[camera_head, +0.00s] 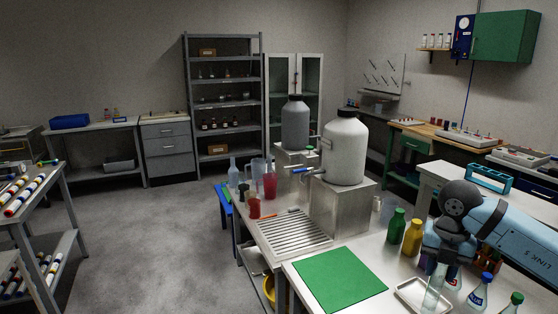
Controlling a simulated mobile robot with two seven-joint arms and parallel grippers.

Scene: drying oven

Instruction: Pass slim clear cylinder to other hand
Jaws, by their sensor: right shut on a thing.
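The slim clear cylinder (433,290) is upright near the bottom right, beside and partly in front of a small white tray (405,292). My right gripper (438,267) comes in from the right and is shut on its upper part. The fingers are small and dark, and partly hidden by the wrist. I cannot tell whether the cylinder's base touches anything. My left gripper is not in view.
A green bottle (397,226) and a yellow bottle (412,238) stand just left of my right wrist. Blue-capped (479,291) and green-capped (514,304) bottles stand to the right. A flat green mat (340,279) lies bare on the bench.

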